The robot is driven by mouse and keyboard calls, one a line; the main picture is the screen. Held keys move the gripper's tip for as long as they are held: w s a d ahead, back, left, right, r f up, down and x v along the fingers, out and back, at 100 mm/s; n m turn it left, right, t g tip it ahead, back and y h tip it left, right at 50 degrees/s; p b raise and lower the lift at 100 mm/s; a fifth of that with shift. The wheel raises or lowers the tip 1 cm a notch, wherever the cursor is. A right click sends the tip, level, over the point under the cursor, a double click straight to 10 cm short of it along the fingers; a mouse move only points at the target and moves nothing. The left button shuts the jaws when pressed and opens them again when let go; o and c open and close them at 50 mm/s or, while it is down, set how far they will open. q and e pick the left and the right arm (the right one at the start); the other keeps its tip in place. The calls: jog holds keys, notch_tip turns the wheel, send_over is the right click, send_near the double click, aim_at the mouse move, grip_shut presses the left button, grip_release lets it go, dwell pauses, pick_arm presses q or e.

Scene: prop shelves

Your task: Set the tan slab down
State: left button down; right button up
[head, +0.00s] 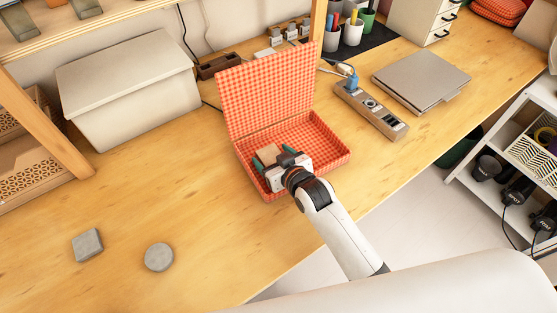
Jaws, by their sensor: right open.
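An open red-checked box (335,150) stands on the wooden desk with its lid (265,90) raised at the back. My right gripper (271,156) reaches into the left part of the box from the front. Its jaws are open, with dark teal fingers on either side of a tan slab (267,153). The slab is inside the box, partly hidden by the gripper, and I cannot tell whether a finger touches it. My left gripper is out of view.
A grey square block (88,245) and a grey round disc (158,257) lie at the front left of the desk (190,190). A white lidded bin (130,95) stands behind left. A power strip (371,110) and a closed laptop (421,80) lie right of the box.

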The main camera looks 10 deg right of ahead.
jog(key=v, duration=1.2)
jog(key=shift+r, duration=0.1)
